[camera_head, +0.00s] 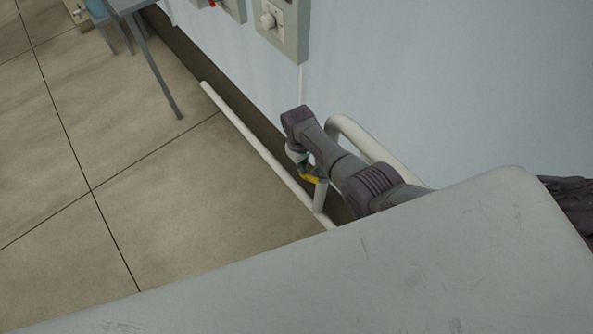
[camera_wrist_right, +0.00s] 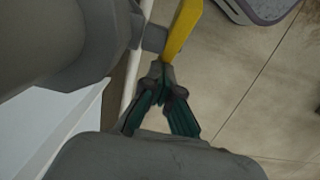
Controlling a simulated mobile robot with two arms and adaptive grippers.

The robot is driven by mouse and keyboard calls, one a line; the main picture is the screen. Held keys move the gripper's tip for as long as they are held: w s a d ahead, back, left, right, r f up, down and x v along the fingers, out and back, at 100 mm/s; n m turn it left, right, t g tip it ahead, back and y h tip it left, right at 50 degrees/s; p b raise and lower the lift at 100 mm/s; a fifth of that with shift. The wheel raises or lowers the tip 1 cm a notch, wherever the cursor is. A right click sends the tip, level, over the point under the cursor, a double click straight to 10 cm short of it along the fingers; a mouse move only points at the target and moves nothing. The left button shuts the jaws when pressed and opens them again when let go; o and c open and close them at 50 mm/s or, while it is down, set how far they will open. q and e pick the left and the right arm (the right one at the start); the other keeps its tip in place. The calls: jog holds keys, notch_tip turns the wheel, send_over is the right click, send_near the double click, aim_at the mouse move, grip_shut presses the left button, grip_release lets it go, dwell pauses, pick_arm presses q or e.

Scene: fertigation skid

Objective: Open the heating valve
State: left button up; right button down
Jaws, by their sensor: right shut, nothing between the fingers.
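The heating valve's yellow lever (camera_head: 310,179) shows beside the wall pipes in the head view, partly hidden by my right arm. In the right wrist view the yellow lever (camera_wrist_right: 183,30) runs from the top edge down towards my fingertips. My right gripper (camera_wrist_right: 161,75) is shut with nothing between its fingers. Its tips are at the lower end of the lever; I cannot tell if they touch it. In the head view the right gripper (camera_head: 303,162) is small and mostly covered by its own wrist. My left gripper is out of view.
A white pipe (camera_head: 255,145) runs low along the wall, and a thicker pipe (camera_head: 362,140) bends behind my right arm. A grey control box with a knob (camera_head: 268,21) hangs on the wall above. A metal-legged stand (camera_head: 155,65) is at the upper left. The tiled floor is clear.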

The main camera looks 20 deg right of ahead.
jog(key=shift+f+g+b, duration=0.3)
jog(key=shift+g+b, duration=0.1)
jog(key=shift+b, duration=0.05)
jog(key=shift+d+f+g+h+b, duration=0.1)
jog(key=shift+d+g+h+b, duration=0.05)
jog(key=shift+g+h+b, duration=0.15)
jog(key=shift+g+b, duration=0.3)
jog(key=shift+w+f+b, duration=0.1)
jog(key=shift+f+b, duration=0.5)
jog(key=shift+b, duration=0.4)
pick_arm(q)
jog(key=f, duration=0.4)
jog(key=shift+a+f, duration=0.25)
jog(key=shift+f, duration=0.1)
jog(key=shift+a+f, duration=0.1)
pick_arm(e)
jog(key=shift+f, duration=0.25)
